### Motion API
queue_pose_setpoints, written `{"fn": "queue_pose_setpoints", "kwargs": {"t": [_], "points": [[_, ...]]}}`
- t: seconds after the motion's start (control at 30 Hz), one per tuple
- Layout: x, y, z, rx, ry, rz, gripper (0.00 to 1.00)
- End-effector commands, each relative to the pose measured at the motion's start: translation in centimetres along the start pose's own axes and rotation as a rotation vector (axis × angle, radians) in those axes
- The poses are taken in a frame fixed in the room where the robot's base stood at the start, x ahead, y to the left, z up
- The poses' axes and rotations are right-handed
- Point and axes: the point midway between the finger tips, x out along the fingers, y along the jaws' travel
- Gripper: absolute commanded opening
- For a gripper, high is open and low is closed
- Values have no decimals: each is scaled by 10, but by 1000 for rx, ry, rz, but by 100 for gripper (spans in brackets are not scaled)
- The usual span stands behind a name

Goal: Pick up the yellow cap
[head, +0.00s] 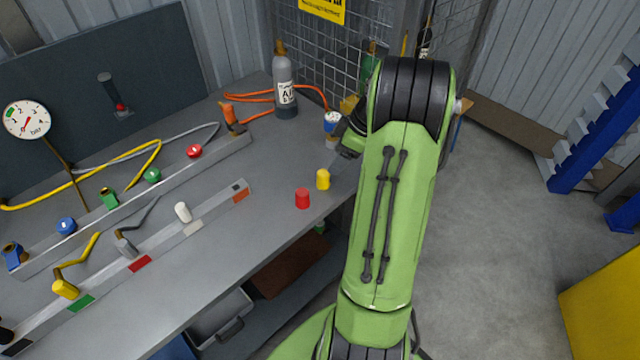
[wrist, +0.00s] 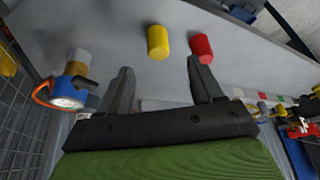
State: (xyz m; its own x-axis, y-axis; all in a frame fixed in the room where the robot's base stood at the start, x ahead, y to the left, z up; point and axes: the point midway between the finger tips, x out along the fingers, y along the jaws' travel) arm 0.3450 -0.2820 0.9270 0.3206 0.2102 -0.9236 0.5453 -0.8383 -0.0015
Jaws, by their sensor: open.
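The yellow cap (head: 323,179) stands upright on the grey workbench (head: 262,222), near its front edge. In the wrist view the yellow cap (wrist: 158,42) lies ahead of my gripper (wrist: 160,75), beyond the fingertips and in line with the gap between them. My gripper is open and empty; in the head view it is mostly hidden behind my green arm. A red cap (head: 302,198) stands just left of the yellow cap. In the wrist view the red cap (wrist: 202,47) is just beyond the tip of the right finger.
A small gauge with a blue rim (head: 332,122) stands behind the yellow cap. A grey cylinder (head: 285,85) and an orange hose (head: 253,96) are further back. A rail (head: 215,200) with colored tags lies to the left.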

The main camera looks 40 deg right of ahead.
Motion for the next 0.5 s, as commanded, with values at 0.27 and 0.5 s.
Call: {"fn": "queue_pose_setpoints", "kwargs": {"t": [0.27, 0.5], "points": [[50, 0, 0, 1, -1, 0, 66], [87, 4, -2, 0, -1, -2, 66]]}}
